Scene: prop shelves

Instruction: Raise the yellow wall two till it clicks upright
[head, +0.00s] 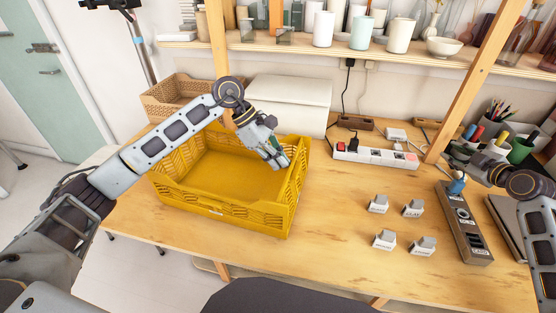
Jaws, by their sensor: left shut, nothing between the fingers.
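The yellow crate (215,212) stands on the wooden table, left of centre. Its latticed sides show around an open interior with a bare yellow floor. The right wall (297,190) looks raised; part of the back wall is hidden behind my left arm. I cannot tell which wall is wall two, or whether any latch is engaged. My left gripper (280,163) is shut and empty, pointing down at the crate's back right corner, close to the right wall. I cannot tell whether it touches. My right gripper (456,158) is at the right, its fingers unclear.
A white power strip (374,155) lies behind and right of the crate. Several small grey labelled blocks (384,240) stand right of it, and a grey control panel (464,228) farther right. A wicker basket (172,98) and white box (290,104) stand behind. The front table strip is clear.

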